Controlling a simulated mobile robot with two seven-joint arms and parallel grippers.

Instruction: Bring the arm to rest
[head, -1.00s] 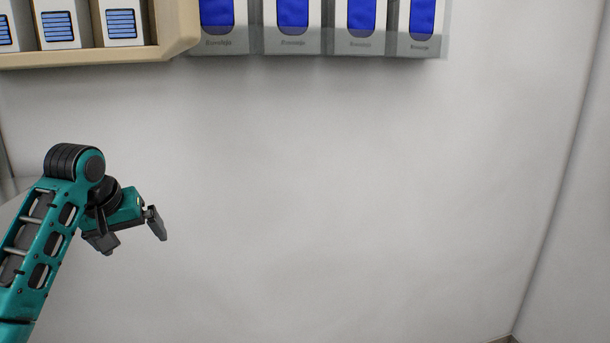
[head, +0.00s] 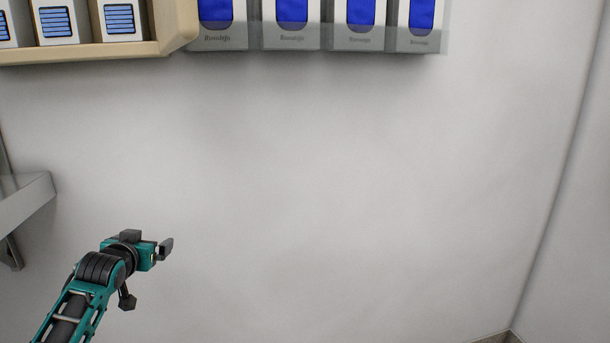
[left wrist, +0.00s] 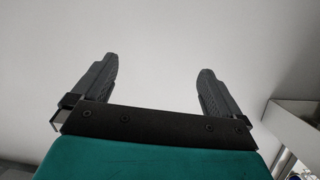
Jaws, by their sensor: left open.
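My left arm comes in from the lower left of the head view, teal with black joints. Its gripper (head: 166,248) is at the lower left, in front of the bare wall and pointing right. In the left wrist view the two dark fingers of the left gripper (left wrist: 160,85) stand wide apart with nothing between them. The left gripper is open and empty. My right arm and gripper are not in view.
A beige shelf (head: 90,50) with several blue-striped white boxes is at the upper left. Several blue-and-grey packs (head: 290,38) hang beside it. A grey ledge (head: 25,200) juts in at the left edge. The wall's middle (head: 350,200) is clear.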

